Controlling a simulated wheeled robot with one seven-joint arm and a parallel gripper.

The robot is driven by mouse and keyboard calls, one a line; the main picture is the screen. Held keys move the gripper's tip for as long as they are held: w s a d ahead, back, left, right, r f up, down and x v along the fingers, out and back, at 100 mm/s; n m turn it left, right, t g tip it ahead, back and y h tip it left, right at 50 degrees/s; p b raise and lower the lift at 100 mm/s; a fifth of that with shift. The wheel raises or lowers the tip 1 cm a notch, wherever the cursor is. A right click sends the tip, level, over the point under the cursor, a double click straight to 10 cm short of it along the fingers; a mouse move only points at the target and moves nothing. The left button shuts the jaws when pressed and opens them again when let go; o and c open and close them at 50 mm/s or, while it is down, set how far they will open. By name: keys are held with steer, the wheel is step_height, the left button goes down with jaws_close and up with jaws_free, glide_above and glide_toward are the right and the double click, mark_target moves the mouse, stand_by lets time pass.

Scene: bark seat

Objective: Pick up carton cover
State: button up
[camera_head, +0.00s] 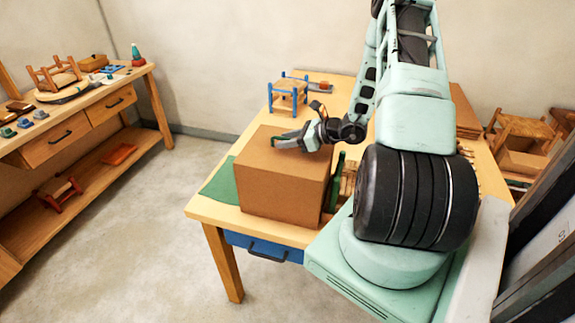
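A brown carton (280,197) stands on the wooden table, near its front left corner. Its top face, which looks like the carton cover (262,158), is flat and in place; I see no clear seam between cover and box. My gripper (283,141) is over the back part of this top face, with its grey finger pointing left and low against it. I cannot tell whether it touches the cover. The gap between the fingers is not clear, and I see nothing held. My arm hides part of the table to the right of the carton.
A green mat (222,184) lies under the carton's left side. A small blue-framed stool (289,93) stands behind it. A workbench (62,128) with small items stands at left, across open floor.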

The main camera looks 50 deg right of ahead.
jaws_close()
steer(key=shift+r, duration=0.1)
stand_by(0.3)
